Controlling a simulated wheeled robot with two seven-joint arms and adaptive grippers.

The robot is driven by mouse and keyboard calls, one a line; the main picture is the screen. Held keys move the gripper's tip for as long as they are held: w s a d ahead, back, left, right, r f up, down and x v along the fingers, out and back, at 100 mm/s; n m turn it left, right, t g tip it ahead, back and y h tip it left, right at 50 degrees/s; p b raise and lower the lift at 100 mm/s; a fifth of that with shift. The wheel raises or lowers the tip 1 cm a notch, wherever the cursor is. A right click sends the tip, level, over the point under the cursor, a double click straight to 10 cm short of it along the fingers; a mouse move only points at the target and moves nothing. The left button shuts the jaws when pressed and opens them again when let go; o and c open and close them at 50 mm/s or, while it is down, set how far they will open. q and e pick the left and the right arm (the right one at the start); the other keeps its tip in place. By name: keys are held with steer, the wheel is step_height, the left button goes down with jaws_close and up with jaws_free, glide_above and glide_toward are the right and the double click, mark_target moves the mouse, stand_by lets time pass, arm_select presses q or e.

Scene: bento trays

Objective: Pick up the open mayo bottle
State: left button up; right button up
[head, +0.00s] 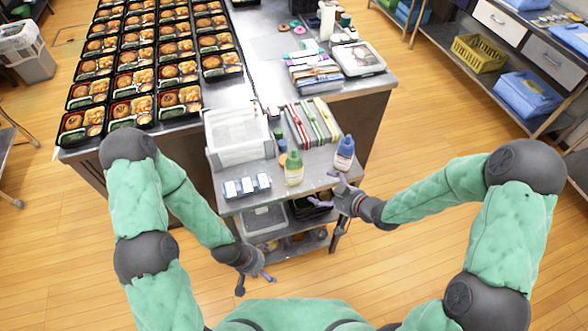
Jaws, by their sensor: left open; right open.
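A blue bottle (344,155) with a white label stands upright at the shelf's right. A white bottle (327,22) stands farther back on the steel table. I cannot tell from the labels which bottle is the mayo. My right gripper (325,190) is open and empty at the cart's front right edge, just in front of the blue bottle. My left gripper (254,280) is open and empty, low in front of the cart.
A white bin (238,153) and three small blue-white packs (247,186) sit on the cart's left. Striped packets (312,122) lie behind the bottles. Rows of filled bento trays (131,108) cover the table at back left. Floor is clear at right.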

mark_target(298, 168)
step_height(298, 168, up, 7)
steer(key=a+n+y, duration=0.2)
steer(key=n, duration=0.2)
steer(key=shift+t, duration=0.3)
steer(key=x, duration=0.3)
steer(key=b+x, duration=0.1)
steer(key=x, duration=0.2)
steer(key=shift+w+d+r+b, duration=0.25)
steer(key=shift+w+b, duration=0.05)
steer(key=b+x, duration=0.1)
steer(key=x, duration=0.3)
steer(key=shift+a+f+b, duration=0.15)
steer(key=shift+f+b, duration=0.05)
steer(key=shift+b, duration=0.1)
steer(key=shift+w+a, duration=0.25)
arm_select(q)
steer(key=f, duration=0.3)
steer(key=shift+s+d+f, duration=0.1)
steer(key=shift+s+f, duration=0.25)
arm_select(e)
steer(key=c, duration=0.7)
